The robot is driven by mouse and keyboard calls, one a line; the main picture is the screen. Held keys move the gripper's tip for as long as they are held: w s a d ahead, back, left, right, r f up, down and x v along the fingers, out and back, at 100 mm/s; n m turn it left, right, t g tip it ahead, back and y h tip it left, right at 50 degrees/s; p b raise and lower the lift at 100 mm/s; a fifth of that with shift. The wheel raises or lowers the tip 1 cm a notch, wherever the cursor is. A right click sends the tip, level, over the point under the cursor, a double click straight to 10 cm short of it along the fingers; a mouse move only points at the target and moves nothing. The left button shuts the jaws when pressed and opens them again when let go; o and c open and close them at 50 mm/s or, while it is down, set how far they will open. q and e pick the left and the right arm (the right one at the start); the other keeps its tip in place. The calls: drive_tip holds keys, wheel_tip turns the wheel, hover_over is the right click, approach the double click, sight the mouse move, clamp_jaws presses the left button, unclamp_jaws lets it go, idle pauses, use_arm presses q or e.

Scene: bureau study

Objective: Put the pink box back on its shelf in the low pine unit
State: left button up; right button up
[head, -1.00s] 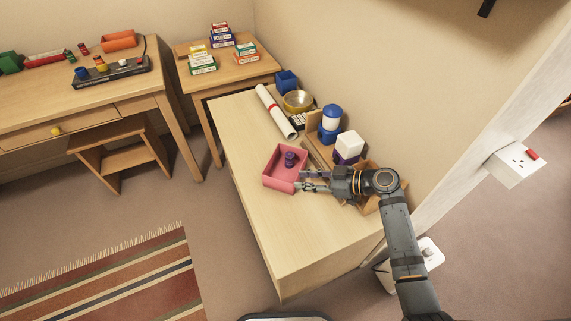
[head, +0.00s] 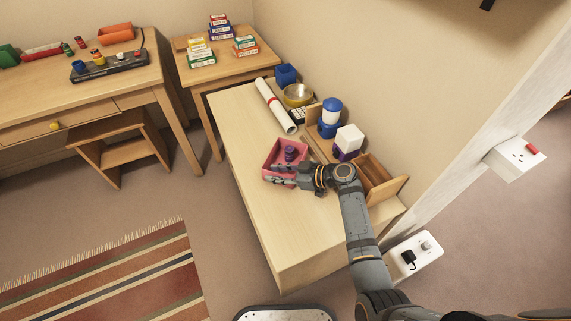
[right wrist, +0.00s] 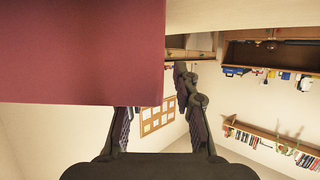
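The pink box (head: 275,156) is an open-topped tray standing on the top of the low pine unit (head: 262,225). A dark purple object (head: 289,154) is inside it. My right gripper (head: 273,175) is at the near side of the box, low over the top. In the right wrist view the pink box (right wrist: 80,50) fills the upper left and hides the tip of one finger. The fingers of my right gripper (right wrist: 155,100) are spread apart there; contact with the box cannot be told. The unit's shelves are not visible. My left gripper is not in view.
A rolled paper (head: 275,106), a brass bowl (head: 298,94), a blue-and-white container (head: 330,118), a white-and-purple one (head: 348,140) and an empty wooden holder (head: 378,178) line the wall side. The front of the top is bare. A striped rug (head: 110,275) lies on the floor.

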clamp_jaws()
drive_tip(key=shift+r, duration=0.1)
